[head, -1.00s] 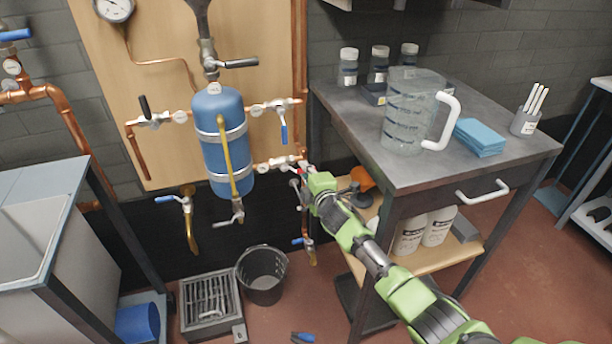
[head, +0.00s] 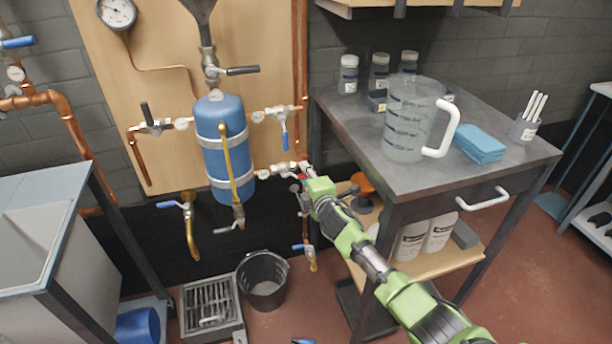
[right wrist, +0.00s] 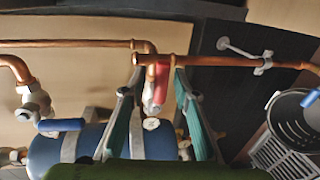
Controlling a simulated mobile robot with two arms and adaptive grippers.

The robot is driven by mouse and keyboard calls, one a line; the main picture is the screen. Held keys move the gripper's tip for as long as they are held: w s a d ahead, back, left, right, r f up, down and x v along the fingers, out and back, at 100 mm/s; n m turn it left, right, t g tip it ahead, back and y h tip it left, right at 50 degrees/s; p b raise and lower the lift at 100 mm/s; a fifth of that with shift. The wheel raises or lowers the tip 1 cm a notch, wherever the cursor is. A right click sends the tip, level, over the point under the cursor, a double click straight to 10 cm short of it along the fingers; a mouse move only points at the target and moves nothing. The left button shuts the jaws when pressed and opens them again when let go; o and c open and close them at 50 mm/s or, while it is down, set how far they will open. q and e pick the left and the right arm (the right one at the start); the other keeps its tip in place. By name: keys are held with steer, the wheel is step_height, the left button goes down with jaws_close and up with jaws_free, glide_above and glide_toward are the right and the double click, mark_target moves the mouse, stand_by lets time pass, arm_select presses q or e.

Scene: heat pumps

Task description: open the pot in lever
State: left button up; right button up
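The blue pot (head: 218,142) hangs upright on the board, with several levered valves on its pipes. A red lever (right wrist: 160,85) shows in the right wrist view, on the copper pipe beyond the blue pot (right wrist: 95,140). My right gripper (head: 306,178) is at the lower right valve of the pot. In the right wrist view its two fingers (right wrist: 156,88) stand apart on either side of the red lever; contact cannot be told. A blue lever (head: 284,141) hangs down from the upper right valve. The valve labels are unreadable, so I cannot tell which is pot in. My left gripper is not in view.
A workbench (head: 345,118) with a measuring jug (head: 405,120) stands right of the valve, close to my right arm. A black bucket (head: 263,285) and a floor drain (head: 211,305) lie below. A copper pipe (head: 299,60) runs vertically beside the board.

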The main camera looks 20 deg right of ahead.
steer(key=s+r, duration=0.2)
steer(key=s, duration=0.9)
steer(key=shift+s+d+r, duration=0.15)
steer(key=shift+s+d, duration=0.05)
steer(key=shift+s, duration=0.2)
